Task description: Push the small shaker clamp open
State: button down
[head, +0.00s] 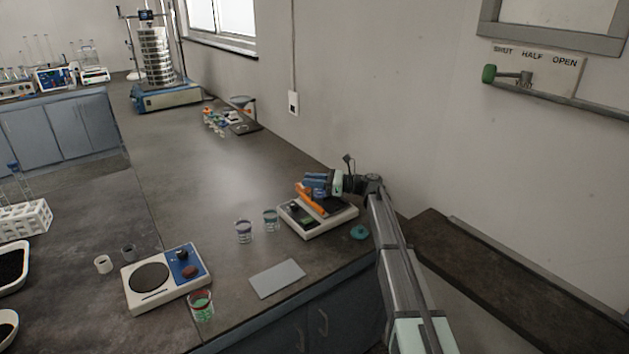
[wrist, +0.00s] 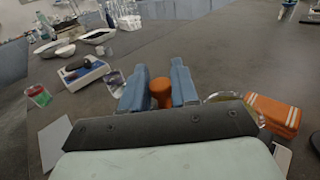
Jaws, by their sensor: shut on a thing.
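A small white device (head: 340,222) with a dark top stands near the right edge of the bench in the head view. An orange bar (head: 311,200), apparently the clamp, slants across its top. My gripper (head: 316,183) is above this device, beside the bar's upper end. In the wrist view my gripper (wrist: 160,85) has its blue fingers either side of an orange round knob (wrist: 160,93) and is shut on it. How the knob joins the clamp is hidden.
Two small beakers (head: 243,231) stand left of the device. A teal lid (head: 359,232) is close right. A sieve stack (head: 156,58) stands far back. Mid-bench is clear.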

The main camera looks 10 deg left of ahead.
jog(key=c, duration=1)
grip_release()
jog(key=shift+s, duration=0.1)
jog(key=d, duration=1.3)
jog(key=shift+d, duration=0.35)
